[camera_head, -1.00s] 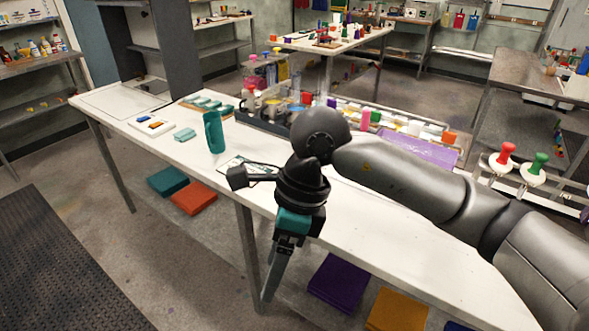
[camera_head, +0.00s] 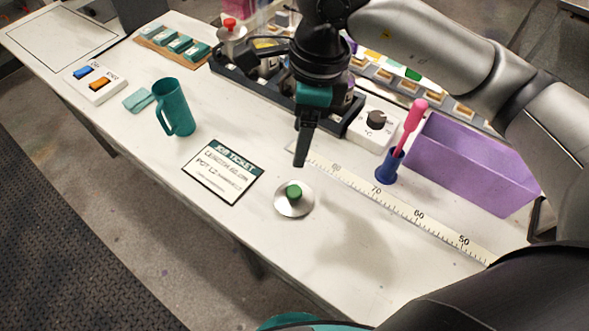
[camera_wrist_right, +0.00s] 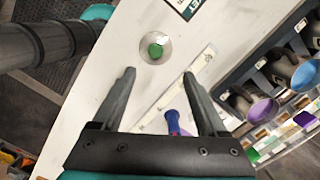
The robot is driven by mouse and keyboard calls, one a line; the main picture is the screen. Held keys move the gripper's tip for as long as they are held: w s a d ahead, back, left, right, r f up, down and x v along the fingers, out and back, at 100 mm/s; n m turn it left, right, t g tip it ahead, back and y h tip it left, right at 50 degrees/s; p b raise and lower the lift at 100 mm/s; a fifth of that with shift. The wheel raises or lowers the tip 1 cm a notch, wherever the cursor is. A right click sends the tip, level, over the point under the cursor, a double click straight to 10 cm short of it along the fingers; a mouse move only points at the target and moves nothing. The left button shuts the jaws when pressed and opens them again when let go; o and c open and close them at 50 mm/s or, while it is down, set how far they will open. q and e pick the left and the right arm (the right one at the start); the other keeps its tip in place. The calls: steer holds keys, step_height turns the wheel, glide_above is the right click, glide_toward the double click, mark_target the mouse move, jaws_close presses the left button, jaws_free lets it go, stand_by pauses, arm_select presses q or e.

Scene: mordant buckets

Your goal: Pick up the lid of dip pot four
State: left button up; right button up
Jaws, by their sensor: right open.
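A round silver lid (camera_head: 282,207) with a green knob lies flat on the white table. It also shows in the right wrist view (camera_wrist_right: 146,51), ahead of and roughly between my fingertips. I cannot read a pot number on it. My right gripper (camera_head: 300,162) points down above the table, just behind the lid in the head view, apart from it. In the wrist view my right gripper (camera_wrist_right: 159,72) is open with nothing between its fingers. My left gripper is not in view.
A job ticket (camera_head: 222,172) lies left of the lid, with a teal jug (camera_head: 174,106) beyond. A ruler strip (camera_head: 400,205), a blue holder (camera_head: 388,166) with a pink-handled tool and a purple tray (camera_head: 470,168) are right. A dark pot rack (camera_head: 232,72) stands behind. Table front is clear.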

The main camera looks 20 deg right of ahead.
glide_above(294, 190)
step_height(294, 190, down, 10)
steer(key=shift+w+r, duration=0.1)
steer(key=shift+r, duration=0.15)
steer(key=f, duration=0.5)
steer(key=shift+s+d, duration=0.1)
steer(key=shift+s, duration=0.15)
steer(key=shift+w+f, duration=0.1)
steer(key=shift+f, duration=0.1)
steer(key=shift+c, duration=0.3)
jaws_close()
